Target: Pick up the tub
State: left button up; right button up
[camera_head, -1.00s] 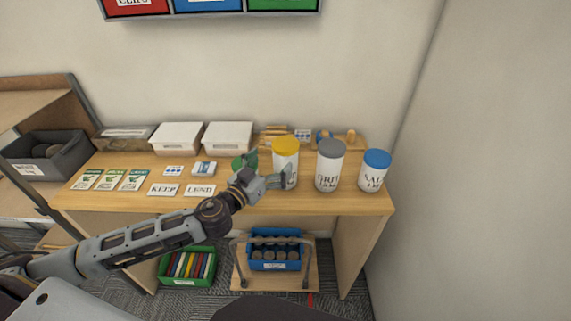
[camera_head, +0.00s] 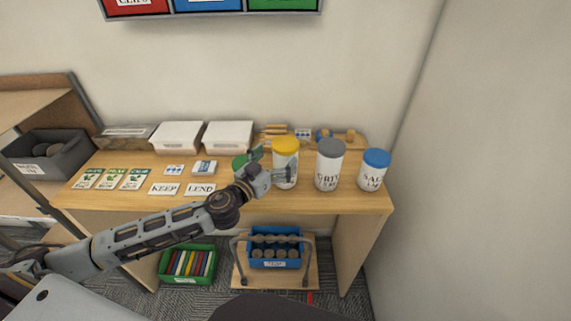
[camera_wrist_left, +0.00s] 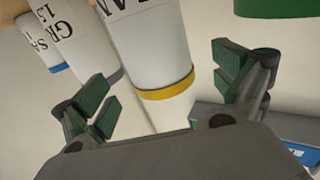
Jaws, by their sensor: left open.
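Four lidded white tubs stand in a row on the wooden table: a green-lidded tub (camera_head: 239,164), a yellow-lidded tub (camera_head: 286,148), a grey-lidded tub (camera_head: 329,168) and a blue-lidded tub (camera_head: 374,171). My left gripper (camera_head: 274,164) is open in front of the yellow-lidded tub and partly covers it and the green one. In the left wrist view, the yellow-lidded tub (camera_wrist_left: 157,50) shows upside down between the spread fingers of my left gripper (camera_wrist_left: 163,82). I cannot tell whether they touch it. My right gripper is not in view.
White boxes (camera_head: 228,137) stand behind on the table (camera_head: 230,202). Cards lie at its left, including KEEP and LEND signs (camera_head: 200,189). A wall closes off the right side. A green crate (camera_head: 187,266) and a blue crate (camera_head: 275,250) sit below.

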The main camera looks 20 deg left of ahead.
aim_at(286, 148)
pick_arm(q)
jog(key=shift+w+d+r+p, duration=0.1)
jog(key=shift+w+d+p, duration=0.15)
jog(key=shift+w, duration=0.4)
jog(key=shift+p+x, duration=0.45)
jog(key=shift+x, duration=1.3)
jog(key=shift+w, duration=0.1)
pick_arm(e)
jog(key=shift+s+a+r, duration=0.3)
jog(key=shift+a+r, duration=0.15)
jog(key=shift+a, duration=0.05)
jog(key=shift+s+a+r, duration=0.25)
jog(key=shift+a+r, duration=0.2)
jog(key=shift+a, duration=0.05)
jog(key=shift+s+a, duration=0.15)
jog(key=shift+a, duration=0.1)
pick_arm(q)
jog(key=c, duration=1)
grip_shut()
jog(key=shift+r, duration=0.15)
jog(key=shift+w, duration=0.1)
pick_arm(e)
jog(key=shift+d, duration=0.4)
